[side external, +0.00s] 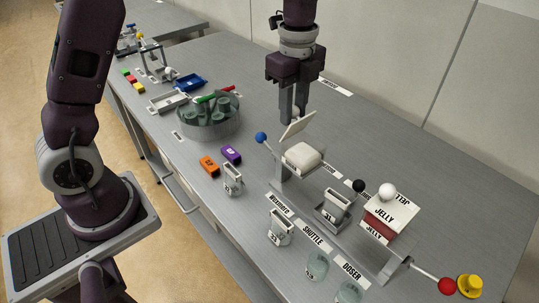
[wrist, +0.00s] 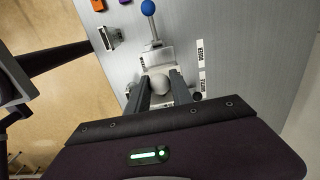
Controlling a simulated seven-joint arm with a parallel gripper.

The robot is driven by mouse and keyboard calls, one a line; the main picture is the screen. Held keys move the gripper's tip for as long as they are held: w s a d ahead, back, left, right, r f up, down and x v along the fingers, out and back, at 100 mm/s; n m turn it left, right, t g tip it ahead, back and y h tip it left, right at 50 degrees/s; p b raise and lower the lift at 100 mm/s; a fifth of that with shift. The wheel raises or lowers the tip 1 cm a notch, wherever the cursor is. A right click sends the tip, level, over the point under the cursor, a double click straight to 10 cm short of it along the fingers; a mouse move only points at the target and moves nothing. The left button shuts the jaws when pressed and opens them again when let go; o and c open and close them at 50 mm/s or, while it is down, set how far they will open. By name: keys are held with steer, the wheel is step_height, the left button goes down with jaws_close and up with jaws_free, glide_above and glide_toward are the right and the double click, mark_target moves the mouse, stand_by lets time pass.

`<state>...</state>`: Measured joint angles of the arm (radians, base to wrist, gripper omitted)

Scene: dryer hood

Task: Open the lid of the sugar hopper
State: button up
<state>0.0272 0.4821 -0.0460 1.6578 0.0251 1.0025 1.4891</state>
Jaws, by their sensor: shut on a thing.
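The sugar hopper (side external: 303,158) stands near the middle of the bench, its white contents showing at the top. Its pale lid (side external: 299,125) is raised and tilted steeply at the far side of the hopper. My gripper (side external: 293,116) points down behind the lid, with its fingers closed around the lid's knob. In the wrist view, the round white knob (wrist: 159,84) sits between the two fingers of my gripper (wrist: 160,88). The fingers partly hide the knob in the side view.
A blue-ball lever (side external: 261,137) sticks out left of the hopper. A black ball (side external: 359,186) and the closed jelly hopper (side external: 391,215) with a white knob stand to the right. Orange (side external: 209,166) and purple (side external: 231,154) blocks lie left.

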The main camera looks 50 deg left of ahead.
steer(key=shift+a+f, duration=0.1)
steer(key=shift+a, duration=0.7)
steer(key=shift+a+f, duration=0.2)
steer(key=shift+a, duration=0.3)
steer(key=shift+a+f, duration=0.1)
steer(key=shift+a+f, duration=0.25)
steer(key=shift+a, duration=0.15)
steer(key=o, duration=0.9)
steer(key=shift+o, duration=0.2)
steer(key=shift+r, duration=0.1)
